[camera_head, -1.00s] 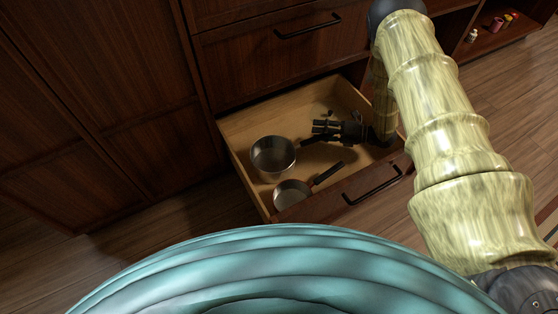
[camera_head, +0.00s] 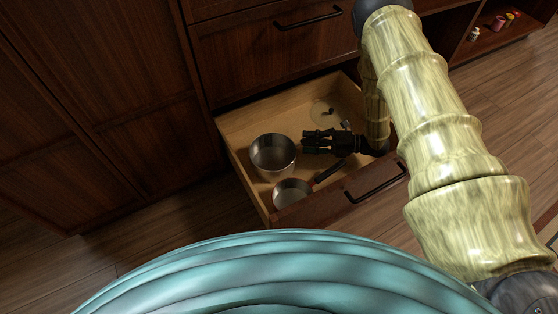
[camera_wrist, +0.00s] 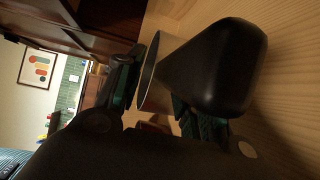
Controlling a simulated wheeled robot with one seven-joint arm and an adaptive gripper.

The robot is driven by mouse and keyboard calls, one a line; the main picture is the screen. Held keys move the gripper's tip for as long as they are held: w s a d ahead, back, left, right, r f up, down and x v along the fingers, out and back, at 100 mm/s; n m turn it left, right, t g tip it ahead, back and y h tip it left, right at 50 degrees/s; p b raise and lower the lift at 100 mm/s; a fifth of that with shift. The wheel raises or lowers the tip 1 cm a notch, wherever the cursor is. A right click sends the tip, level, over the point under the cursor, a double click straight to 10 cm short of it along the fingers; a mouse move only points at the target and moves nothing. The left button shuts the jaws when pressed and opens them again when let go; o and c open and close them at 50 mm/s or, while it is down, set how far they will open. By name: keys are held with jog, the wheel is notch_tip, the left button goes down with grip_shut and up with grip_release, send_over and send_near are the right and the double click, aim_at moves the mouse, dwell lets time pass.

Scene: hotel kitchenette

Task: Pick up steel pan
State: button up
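A deep steel pan (camera_head: 273,153) stands in the open drawer, at its left side. A shallower steel pan (camera_head: 292,193) with a dark handle (camera_head: 329,171) lies at the drawer's front. My gripper (camera_head: 306,143) is low in the drawer, just right of the deep pan, and hides that pan's handle in the head view. In the wrist view, a big dark handle (camera_wrist: 232,68) runs to a steel pan (camera_wrist: 162,75) between my spread fingers (camera_wrist: 155,95). The fingers look open around the handle; I cannot tell whether they touch it.
The wooden drawer (camera_head: 237,125) is pulled out, with side walls and a dark front around the pans. A round, see-through item (camera_head: 322,111) lies at the back of the drawer. An open shelf (camera_head: 488,38) with small items is at the upper right.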

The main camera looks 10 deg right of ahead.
jog(key=shift+x, duration=0.95)
grip_shut()
jog(key=shift+r, duration=0.25)
